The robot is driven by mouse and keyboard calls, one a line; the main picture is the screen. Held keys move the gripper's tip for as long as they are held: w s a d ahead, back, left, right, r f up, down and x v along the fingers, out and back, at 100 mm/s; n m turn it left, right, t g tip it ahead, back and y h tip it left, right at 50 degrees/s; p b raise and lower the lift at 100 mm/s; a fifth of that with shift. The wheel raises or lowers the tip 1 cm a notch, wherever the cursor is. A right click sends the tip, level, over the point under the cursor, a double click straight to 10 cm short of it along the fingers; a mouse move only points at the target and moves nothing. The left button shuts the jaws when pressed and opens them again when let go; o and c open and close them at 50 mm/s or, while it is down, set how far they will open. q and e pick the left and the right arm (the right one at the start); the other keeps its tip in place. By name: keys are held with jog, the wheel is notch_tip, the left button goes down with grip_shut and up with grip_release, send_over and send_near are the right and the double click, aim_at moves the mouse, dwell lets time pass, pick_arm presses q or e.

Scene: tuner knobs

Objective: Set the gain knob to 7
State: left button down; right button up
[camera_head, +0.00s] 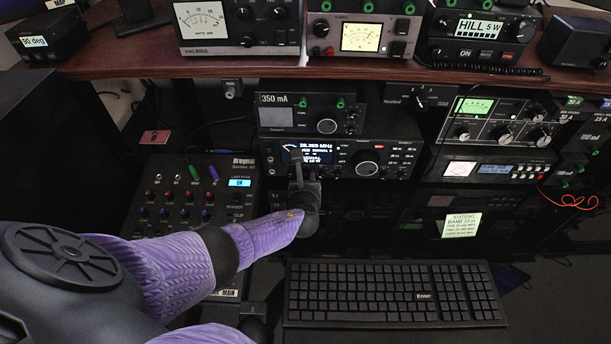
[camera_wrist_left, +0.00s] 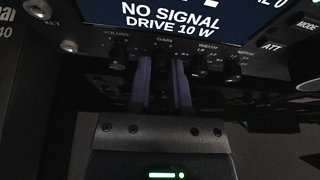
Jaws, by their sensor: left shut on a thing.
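The radio (camera_head: 345,160) with the lit screen sits on the desk below the shelf. In the left wrist view its screen (camera_wrist_left: 185,15) reads "NO SIGNAL" and "DRIVE 10 W". Below the screen is a row of small black knobs, with labels such as VOLUME, GAIN and WIDTH. My left gripper (camera_head: 297,168) is at the radio's lower left front. In the wrist view its two purple fingers (camera_wrist_left: 163,62) are shut around the knob under the GAIN label. The fingers mostly hide that knob, and I cannot read its setting. My right gripper is not in view.
The volume knob (camera_wrist_left: 118,55) and another small knob (camera_wrist_left: 233,68) stand close beside the fingers. A mixer (camera_head: 180,215) is at left, a keyboard (camera_head: 390,292) in front. Meters and radios fill the shelf (camera_head: 400,72) above.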

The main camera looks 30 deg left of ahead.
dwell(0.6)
pick_arm(q)
jog(key=c, duration=0.5)
grip_release()
jog(key=shift+c, duration=0.2)
